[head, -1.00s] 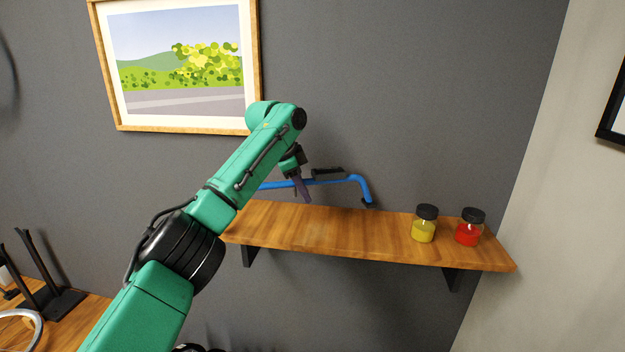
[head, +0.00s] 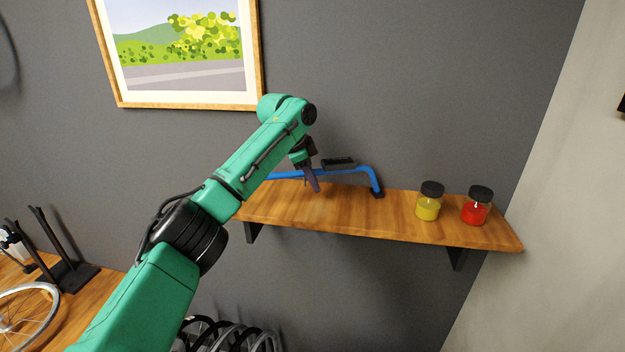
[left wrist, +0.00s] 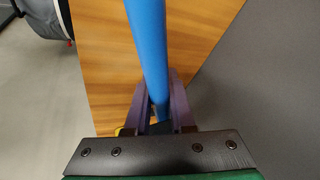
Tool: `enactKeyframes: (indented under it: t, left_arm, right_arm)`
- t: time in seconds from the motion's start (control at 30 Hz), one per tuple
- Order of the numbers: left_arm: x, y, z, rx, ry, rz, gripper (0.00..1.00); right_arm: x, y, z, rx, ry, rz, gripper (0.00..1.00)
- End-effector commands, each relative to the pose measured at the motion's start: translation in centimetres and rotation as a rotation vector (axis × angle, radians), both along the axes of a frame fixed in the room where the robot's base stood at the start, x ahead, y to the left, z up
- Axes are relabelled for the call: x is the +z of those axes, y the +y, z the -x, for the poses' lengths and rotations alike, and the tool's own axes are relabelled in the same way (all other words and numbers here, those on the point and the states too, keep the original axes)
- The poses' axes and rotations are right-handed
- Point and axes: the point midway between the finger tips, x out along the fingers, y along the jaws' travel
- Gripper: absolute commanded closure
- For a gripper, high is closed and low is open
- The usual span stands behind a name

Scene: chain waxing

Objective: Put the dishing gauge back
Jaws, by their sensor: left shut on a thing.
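The dishing gauge (head: 345,171) is a blue bar with a bent-down right end, a black foot and a black part on top. It is at the wooden shelf (head: 330,217), its right foot at the shelf's back part; I cannot tell whether it touches. My left gripper (head: 314,184) is shut on the blue bar near its middle. In the left wrist view the blue bar (left wrist: 149,50) runs between the purple fingers (left wrist: 160,108), with the shelf (left wrist: 100,50) below. The gauge's left end is hidden behind my arm. My right gripper is not in view.
A yellow jar (head: 428,203) and a red jar (head: 476,207) with black lids stand on the shelf's right part. A framed picture (head: 185,104) hangs above. A wheel (head: 28,312) and a black stand (head: 75,274) are at lower left.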

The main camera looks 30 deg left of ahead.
Motion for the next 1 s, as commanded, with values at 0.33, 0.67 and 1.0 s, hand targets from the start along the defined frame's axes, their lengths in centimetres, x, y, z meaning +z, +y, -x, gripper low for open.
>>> enactKeyframes:
  t: [0.33,0.67,1.0]
  left_arm:
    - [0.0,0.0,0.0,0.0,-0.001,0.0,0.43]
    - [3.0,0.8,1.4,0.002,-0.006,0.001,0.43]
    - [11.9,2.6,5.1,0.001,-0.005,0.002,0.43]
  right_arm:
    - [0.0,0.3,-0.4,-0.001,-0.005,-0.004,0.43]
    - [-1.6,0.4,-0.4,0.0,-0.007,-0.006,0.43]
    - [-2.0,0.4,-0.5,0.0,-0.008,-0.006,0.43]
